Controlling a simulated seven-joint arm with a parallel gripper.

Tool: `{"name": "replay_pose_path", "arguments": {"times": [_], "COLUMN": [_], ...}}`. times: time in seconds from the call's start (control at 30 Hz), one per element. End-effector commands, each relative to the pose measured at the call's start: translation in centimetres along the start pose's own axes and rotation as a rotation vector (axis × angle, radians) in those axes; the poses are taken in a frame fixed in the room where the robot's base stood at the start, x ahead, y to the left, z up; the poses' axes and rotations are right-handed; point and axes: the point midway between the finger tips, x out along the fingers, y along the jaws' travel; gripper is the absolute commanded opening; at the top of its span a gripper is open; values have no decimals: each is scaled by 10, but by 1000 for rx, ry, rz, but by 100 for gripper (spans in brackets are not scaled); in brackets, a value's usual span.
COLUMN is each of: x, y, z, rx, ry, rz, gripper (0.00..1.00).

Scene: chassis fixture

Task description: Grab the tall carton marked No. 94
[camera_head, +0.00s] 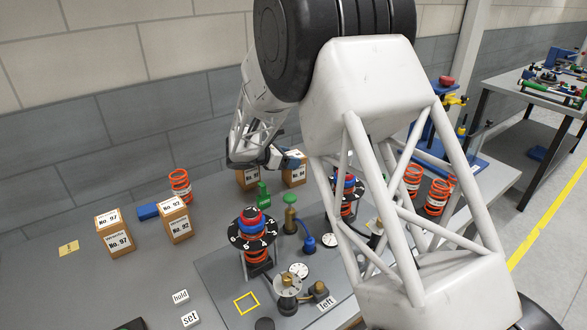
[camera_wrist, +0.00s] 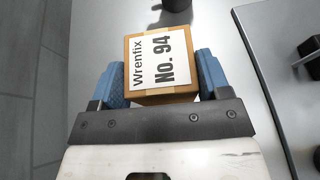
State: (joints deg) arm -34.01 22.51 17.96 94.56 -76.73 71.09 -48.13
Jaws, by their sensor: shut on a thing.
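The tall carton marked No. 94 (camera_wrist: 160,62) is brown, with a white label reading Wrenfix No. 94. In the wrist view it sits between the two blue fingers of my gripper (camera_wrist: 161,82), which is shut on it. In the head view my gripper (camera_head: 284,159) is at the back of the table, beside two partly hidden cartons, a left one (camera_head: 247,179) and a right one (camera_head: 294,175). Their numbers are too small or covered to read, so I cannot tell there which is No. 94. Whether the held carton touches the table is unclear.
The fixture plate (camera_head: 222,279) carries spring posts, a green valve (camera_head: 263,195) and gauges. My arm hides much of the right side.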

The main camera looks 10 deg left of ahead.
Motion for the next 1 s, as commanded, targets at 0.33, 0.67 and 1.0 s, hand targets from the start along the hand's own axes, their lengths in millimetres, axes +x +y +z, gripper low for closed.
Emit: {"name": "replay_pose_path", "arguments": {"times": [0.33, 0.67, 1.0], "x": [-3, -19, -35], "y": [0, 0, 0], "z": [8, 46, 86], "rx": [2, 4, 2], "ry": [0, -1, 0], "rz": [1, 2, 0], "gripper": [18, 18, 18]}}
